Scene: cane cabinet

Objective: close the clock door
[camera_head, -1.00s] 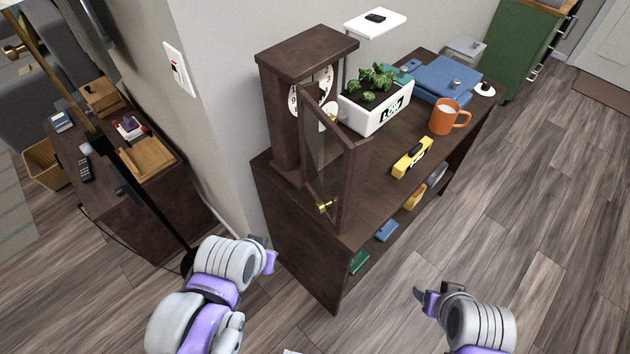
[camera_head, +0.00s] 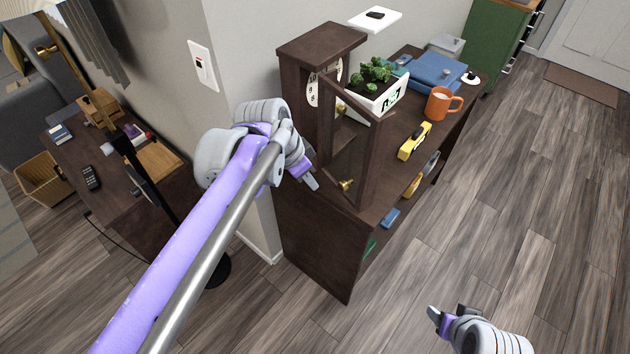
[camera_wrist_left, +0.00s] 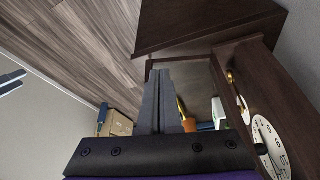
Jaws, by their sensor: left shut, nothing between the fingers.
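The dark wooden clock (camera_head: 318,42) stands on the cabinet with its white dial (camera_head: 312,90) partly hidden; the dial also shows in the left wrist view (camera_wrist_left: 268,143). Its glazed clock door (camera_head: 372,165) stands open, swung out toward the front, with a brass knob (camera_head: 346,184) low on it. My left gripper (camera_head: 312,183) is shut and empty, beside the clock's left front, left of the knob. In the left wrist view its fingers (camera_wrist_left: 160,95) are together; contact with the door cannot be told. My right gripper (camera_head: 436,314) is low over the floor, its opening unclear.
A white planter (camera_head: 385,100), an orange mug (camera_head: 440,104), a yellow item (camera_head: 414,140) and blue boxes (camera_head: 437,72) stand on the cabinet (camera_head: 320,240) right of the clock. A wall lies behind. The floor at right is clear.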

